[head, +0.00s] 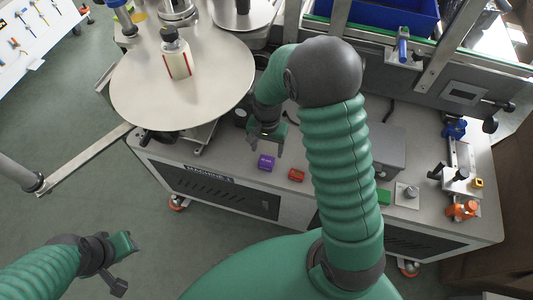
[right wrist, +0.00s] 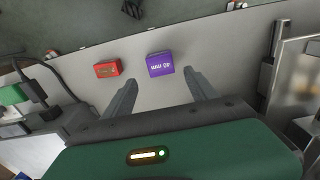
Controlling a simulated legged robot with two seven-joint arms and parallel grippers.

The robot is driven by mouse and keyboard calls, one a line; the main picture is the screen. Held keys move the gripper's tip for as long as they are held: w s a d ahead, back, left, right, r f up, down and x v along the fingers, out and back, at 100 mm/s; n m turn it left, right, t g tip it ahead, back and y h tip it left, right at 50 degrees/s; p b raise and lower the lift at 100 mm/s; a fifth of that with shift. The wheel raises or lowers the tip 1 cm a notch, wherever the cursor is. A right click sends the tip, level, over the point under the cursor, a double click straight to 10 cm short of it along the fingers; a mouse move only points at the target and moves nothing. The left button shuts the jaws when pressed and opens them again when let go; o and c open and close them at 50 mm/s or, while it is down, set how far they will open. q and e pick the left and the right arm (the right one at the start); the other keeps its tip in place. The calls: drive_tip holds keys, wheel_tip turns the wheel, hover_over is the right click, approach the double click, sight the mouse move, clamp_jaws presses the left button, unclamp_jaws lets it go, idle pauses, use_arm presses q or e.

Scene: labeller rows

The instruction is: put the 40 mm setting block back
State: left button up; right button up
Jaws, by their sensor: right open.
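The purple setting block (head: 266,162), marked 40 mm, lies on the grey bench top near its front edge. In the right wrist view the purple block (right wrist: 160,64) is just beyond my fingertips, its label upside down. My right gripper (head: 265,148) is open and empty, close to the block. In the right wrist view the open jaws (right wrist: 160,82) point at it, with the block apart from both fingers. My left gripper (head: 125,262) hangs over the floor at lower left, away from the bench; its jaw state is unclear.
A red block (head: 297,175) lies right of the purple one; a green block (head: 383,197) is partly behind my right arm. Further right are a plate with a knob (head: 408,193) and a fixture with orange knob (head: 461,210). A round turntable (head: 215,95) carries a bottle (head: 176,60).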

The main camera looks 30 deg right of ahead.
sight(267, 160)
drive_tip(key=s+a+r+n+t, duration=0.3)
drive_tip(key=s+a+r+n, duration=0.5)
drive_tip(key=s+r+n, duration=0.15)
wheel_tip(267, 160, up, 12)
drive_tip(key=p, duration=1.3)
drive_tip(key=shift+p, duration=0.35)
drive_tip(key=shift+d+n, duration=0.1)
drive_tip(key=shift+n, duration=0.15)
